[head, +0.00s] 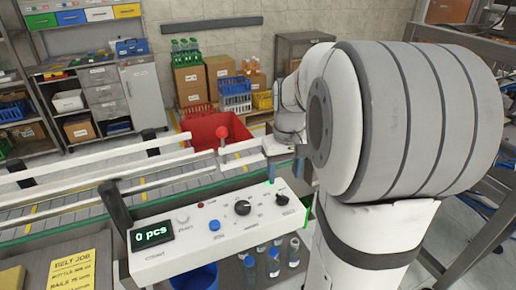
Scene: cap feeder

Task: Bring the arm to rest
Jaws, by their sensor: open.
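My white and grey arm (345,120) fills the right of the head view, with a large ringed joint close to the camera. The arm reaches away behind that joint to its wrist near the conveyor. My gripper (277,147) shows only small and partly hidden at the far end of the arm, beside the conveyor's right end. It is open, and I see nothing held in it. The fingertips are hard to make out.
The control panel (215,232) reads "0 pcs" and stands in front of the railed conveyor (80,192). A red bin (203,130) is behind the conveyor. Several bottles (273,262) and a blue bucket (195,277) are below the panel. A yellow note (72,270) lies at lower left.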

